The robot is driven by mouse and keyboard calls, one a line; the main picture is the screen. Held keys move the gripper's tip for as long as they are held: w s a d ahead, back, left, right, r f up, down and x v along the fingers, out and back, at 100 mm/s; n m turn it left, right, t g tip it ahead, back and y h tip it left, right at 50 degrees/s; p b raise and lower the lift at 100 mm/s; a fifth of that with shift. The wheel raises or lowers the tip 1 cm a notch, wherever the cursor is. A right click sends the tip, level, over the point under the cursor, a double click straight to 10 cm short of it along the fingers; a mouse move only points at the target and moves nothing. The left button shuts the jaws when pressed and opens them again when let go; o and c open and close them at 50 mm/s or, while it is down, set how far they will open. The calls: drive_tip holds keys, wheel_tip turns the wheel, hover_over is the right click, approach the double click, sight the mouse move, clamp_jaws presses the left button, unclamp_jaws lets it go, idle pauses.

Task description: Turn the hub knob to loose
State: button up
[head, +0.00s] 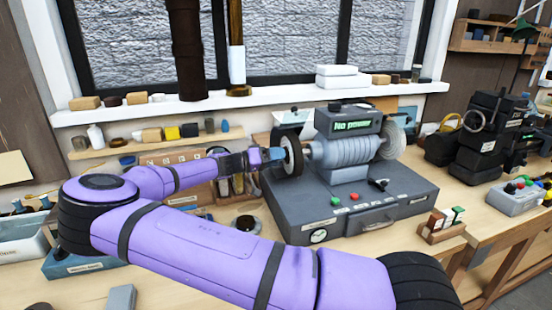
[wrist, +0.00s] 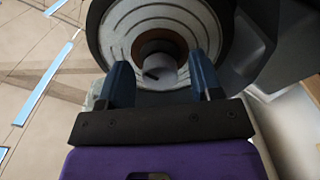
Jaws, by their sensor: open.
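The hub knob (wrist: 160,70) is a small light-grey cap with a dark mark, set in a brown ring at the centre of the pale ringed wheel (wrist: 118,40). In the wrist view my gripper (wrist: 160,76) is open, with one blue finger on each side of the knob. I cannot tell whether either finger touches it. In the head view my gripper (head: 265,156) is at the left face of the dark-rimmed wheel (head: 290,158) on the grey machine (head: 345,152). The knob is not visible there.
The machine's display (head: 352,126) reads "No power". Its grey base (head: 380,205) carries green and red buttons and a black lever. A small block rack (head: 440,228) stands at its right. Bottles and boxes line the back shelf (head: 150,146).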

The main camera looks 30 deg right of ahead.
drive_tip(key=shift+c, duration=0.3)
drive_tip(key=c, duration=0.9)
drive_tip(key=shift+o, duration=0.2)
drive_tip(key=shift+n, duration=0.3)
drive_tip(key=shift+r+n, duration=0.1)
drive_tip(key=shift+n, duration=11.5)
